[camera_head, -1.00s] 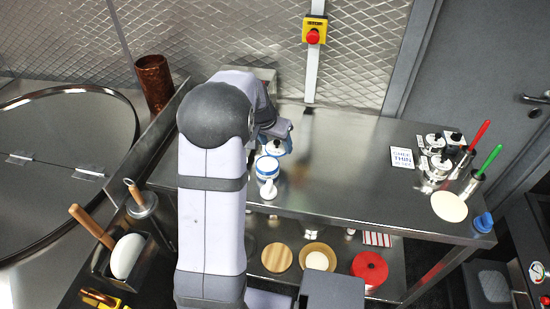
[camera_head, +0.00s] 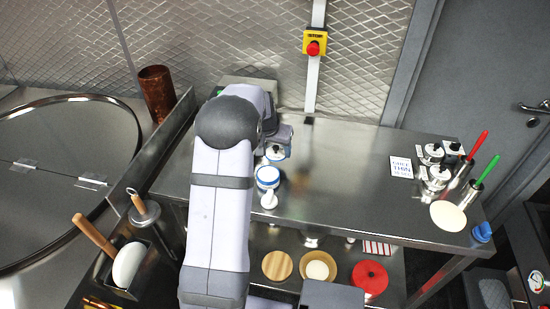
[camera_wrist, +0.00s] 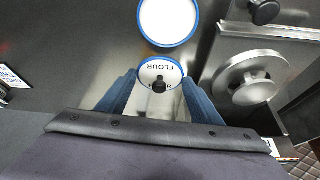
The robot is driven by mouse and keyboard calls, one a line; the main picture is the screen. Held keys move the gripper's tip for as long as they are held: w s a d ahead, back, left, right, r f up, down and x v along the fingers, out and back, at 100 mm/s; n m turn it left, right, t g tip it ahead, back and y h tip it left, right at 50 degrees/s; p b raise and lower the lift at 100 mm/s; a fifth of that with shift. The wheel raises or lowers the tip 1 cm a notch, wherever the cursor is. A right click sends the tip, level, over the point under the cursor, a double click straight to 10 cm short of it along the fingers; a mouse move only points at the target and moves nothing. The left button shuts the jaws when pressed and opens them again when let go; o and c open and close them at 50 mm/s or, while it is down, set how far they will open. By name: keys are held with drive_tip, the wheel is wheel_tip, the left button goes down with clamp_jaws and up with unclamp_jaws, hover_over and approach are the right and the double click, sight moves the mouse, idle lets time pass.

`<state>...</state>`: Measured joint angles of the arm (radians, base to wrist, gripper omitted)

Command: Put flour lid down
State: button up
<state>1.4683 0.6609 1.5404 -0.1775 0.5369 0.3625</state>
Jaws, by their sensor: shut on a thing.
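The flour lid is a white disc with a blue rim, a black knob and the word FLOUR; it shows in the wrist view (camera_wrist: 152,70). My gripper (camera_wrist: 160,88) is shut on it, the blue fingers on either side of the knob. In the head view the lid (camera_head: 276,154) hangs from my gripper (camera_head: 276,146) just behind the flour canister (camera_head: 267,175). The open, blue-rimmed canister, white inside, also shows in the wrist view (camera_wrist: 168,24), apart from the lid. The lid's height above the table is hard to tell.
The steel table (camera_head: 340,180) has clear room right of the canister. A white card (camera_head: 401,167), small steel pots (camera_head: 436,175) and tools with red and green handles stand at the right. A round steel lid (camera_wrist: 250,80) is close beside my gripper in the wrist view.

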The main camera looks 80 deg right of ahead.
sight(274, 156)
drive_tip(key=shift+f+p, duration=0.7)
drive_tip(key=shift+f, duration=1.85)
drive_tip(key=shift+f, duration=0.15)
drive_tip(key=o, duration=1)
drive_tip(key=shift+a+r, duration=0.1)
drive_tip(key=shift+r, duration=0.5)
drive_tip(key=b+v, duration=0.3)
drive_tip(key=v, duration=0.8)
drive_tip(key=shift+a, duration=0.15)
